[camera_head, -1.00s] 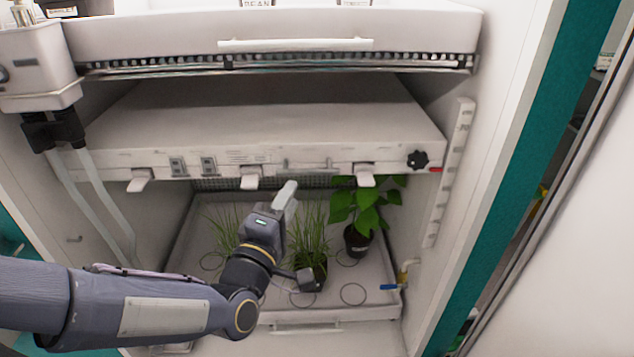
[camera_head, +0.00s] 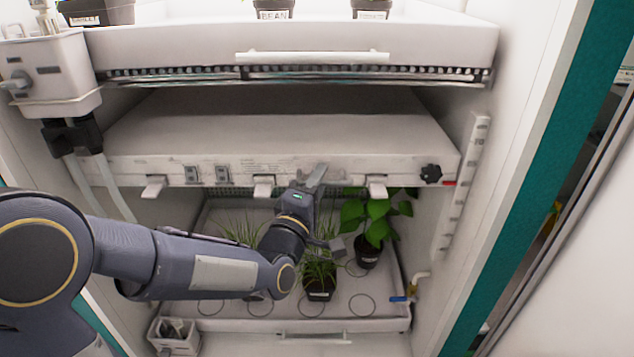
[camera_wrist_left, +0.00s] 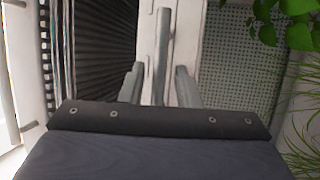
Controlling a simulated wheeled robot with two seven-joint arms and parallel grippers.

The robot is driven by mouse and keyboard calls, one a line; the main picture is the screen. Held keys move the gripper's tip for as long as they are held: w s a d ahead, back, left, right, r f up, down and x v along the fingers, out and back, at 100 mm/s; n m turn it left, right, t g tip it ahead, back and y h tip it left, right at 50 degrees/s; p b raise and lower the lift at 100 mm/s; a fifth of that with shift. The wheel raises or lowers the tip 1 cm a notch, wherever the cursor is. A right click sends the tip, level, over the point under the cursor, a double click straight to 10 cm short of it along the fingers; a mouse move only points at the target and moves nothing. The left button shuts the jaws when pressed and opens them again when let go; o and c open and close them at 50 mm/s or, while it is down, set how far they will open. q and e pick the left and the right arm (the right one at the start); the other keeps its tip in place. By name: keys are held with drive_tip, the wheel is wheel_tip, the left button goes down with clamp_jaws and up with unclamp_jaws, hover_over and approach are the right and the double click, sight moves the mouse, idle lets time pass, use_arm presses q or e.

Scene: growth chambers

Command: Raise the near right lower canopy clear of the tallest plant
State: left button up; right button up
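The lower canopy (camera_head: 410,165) is a wide white box above the plant tray, with a black knob (camera_head: 431,173) at its front right. A red mark (camera_head: 450,183) shows beside a notched white strip (camera_head: 475,190). The tallest plant (camera_head: 375,212) is broad-leaved, in a dark pot at the right; its top leaves reach about the canopy's lower front edge. My left gripper (camera_head: 313,178) is at the canopy front, by its handle. In the left wrist view, the fingers (camera_wrist_left: 158,88) are apart, with the handle bar (camera_wrist_left: 162,50) between them. Contact is unclear. My right gripper is out of view.
White tabs (camera_head: 376,188) hang from the canopy front. An upper tray (camera_head: 200,45) with pots projects above. A small white bin (camera_head: 175,338) stands at lower left.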

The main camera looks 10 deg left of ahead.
use_arm(q)
clamp_jaws()
drive_tip(key=shift+r, duration=0.1)
wheel_tip(320, 180, up, 5)
drive_tip(key=shift+a+r, duration=0.1)
drive_tip(key=shift+f, duration=0.2)
drive_tip(key=shift+o, duration=0.7)
unclamp_jaws()
drive_tip(key=v, duration=0.7)
drive_tip(key=shift+s+f+b, duration=0.15)
drive_tip(key=shift+s+b, duration=0.2)
